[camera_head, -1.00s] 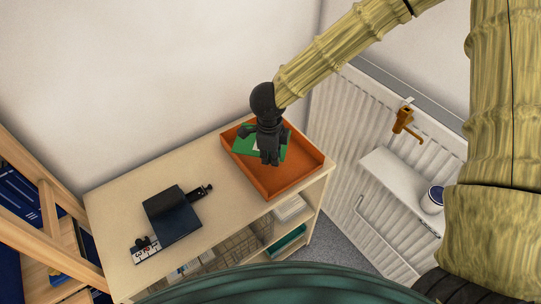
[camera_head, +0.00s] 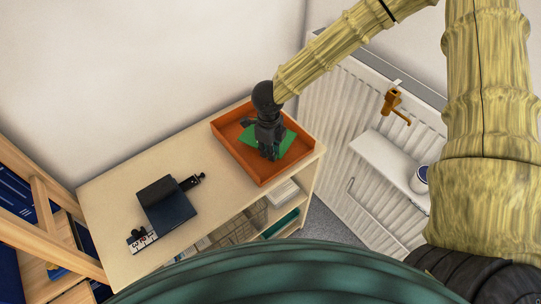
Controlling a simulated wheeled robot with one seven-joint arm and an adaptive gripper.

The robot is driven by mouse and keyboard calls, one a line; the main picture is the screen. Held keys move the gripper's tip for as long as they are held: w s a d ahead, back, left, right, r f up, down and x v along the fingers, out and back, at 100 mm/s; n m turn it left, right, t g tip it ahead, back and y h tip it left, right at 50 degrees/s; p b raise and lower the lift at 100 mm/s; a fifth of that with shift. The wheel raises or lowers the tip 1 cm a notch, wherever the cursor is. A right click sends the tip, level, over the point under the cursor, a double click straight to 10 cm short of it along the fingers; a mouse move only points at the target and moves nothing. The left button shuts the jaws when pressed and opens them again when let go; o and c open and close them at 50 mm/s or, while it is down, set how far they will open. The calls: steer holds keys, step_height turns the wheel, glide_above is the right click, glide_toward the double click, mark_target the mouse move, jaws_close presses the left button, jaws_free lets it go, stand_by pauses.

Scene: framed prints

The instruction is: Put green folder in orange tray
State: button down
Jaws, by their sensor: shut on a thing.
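The orange tray (camera_head: 228,131) sits on the far right end of the light wooden shelf top. The green folder (camera_head: 288,138) is a flat green sheet within the tray's outline, near its middle. My black gripper (camera_head: 269,157) points down over the tray and is shut on the green folder. The gripper covers the middle of the folder, so only its left and right parts show. I cannot tell whether the folder touches the tray floor or is held just above it.
A dark blue book or binder (camera_head: 168,205) with black items and a black-and-white number strip (camera_head: 142,240) lie on the left of the shelf top (camera_head: 115,195). A white radiator (camera_head: 335,85) and small white shelf (camera_head: 385,165) stand right. Bare wood separates binder and tray.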

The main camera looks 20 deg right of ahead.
steer(key=shift+f+p, duration=0.4)
steer(key=shift+f, duration=1.5)
steer(key=shift+f, duration=0.15)
steer(key=c, duration=1.5)
jaws_free()
steer(key=shift+o, duration=0.2)
step_height(320, 180, up, 12)
steer(key=shift+r+b, duration=0.15)
steer(key=shift+b, duration=0.85)
